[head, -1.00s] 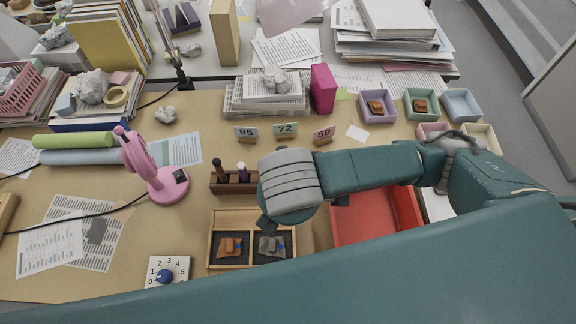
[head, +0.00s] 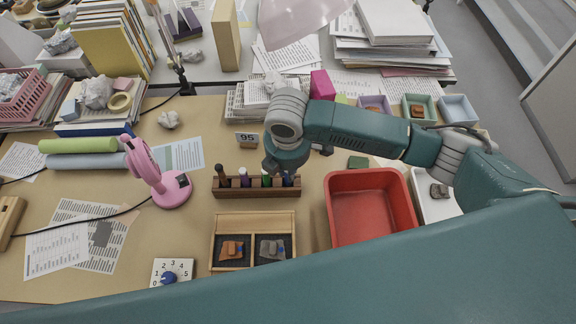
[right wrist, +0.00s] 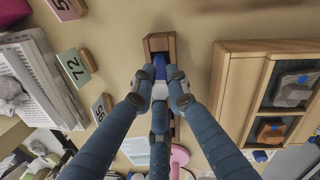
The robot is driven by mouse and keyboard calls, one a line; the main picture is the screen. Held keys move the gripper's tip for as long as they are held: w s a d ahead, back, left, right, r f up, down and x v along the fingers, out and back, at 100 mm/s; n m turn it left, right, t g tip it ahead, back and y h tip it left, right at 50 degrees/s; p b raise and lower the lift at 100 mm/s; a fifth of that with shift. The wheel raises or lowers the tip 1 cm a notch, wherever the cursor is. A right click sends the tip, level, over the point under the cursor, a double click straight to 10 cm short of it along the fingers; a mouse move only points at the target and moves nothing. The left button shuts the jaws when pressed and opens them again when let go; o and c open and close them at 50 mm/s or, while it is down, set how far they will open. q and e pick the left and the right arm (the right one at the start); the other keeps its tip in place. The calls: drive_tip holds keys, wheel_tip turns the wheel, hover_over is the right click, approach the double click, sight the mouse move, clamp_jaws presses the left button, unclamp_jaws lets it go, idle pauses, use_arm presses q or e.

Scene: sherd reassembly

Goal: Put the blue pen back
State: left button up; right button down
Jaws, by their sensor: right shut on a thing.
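The wooden pen rack (head: 256,191) stands in the middle of the desk, with a dark, a purple and a green pen upright in it. My right gripper (right wrist: 159,88) is shut on the blue pen (right wrist: 160,66) at one end of the rack, which also shows in the right wrist view (right wrist: 158,40). In the head view my wrist is over the rack's right end and mostly hides the fingers. The blue pen shows there only as a small patch. I cannot tell how deep its lower end sits in the rack. My left gripper is not in view.
A two-part wooden box (head: 253,216) with sherds lies in front of the rack. A red tray (head: 413,215) is at the right, a pink lamp (head: 172,190) at the left. A dial (head: 172,272) lies in front.

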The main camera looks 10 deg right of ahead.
drive_tip(key=shift+w+r+g+p, duration=0.2)
drive_tip(key=shift+w+g+p, duration=0.1)
drive_tip(key=shift+w+g, duration=0.35)
drive_tip(key=shift+s+f, duration=0.2)
drive_tip(key=shift+f, duration=0.45)
drive_tip(key=shift+d+f, duration=0.1)
drive_tip(key=shift+f, duration=0.15)
drive_tip(key=shift+f, duration=0.1)
drive_tip(key=shift+f, duration=0.4)
drive_tip(key=c, duration=1.7)
unclamp_jaws()
drive_tip(key=shift+r, duration=0.15)
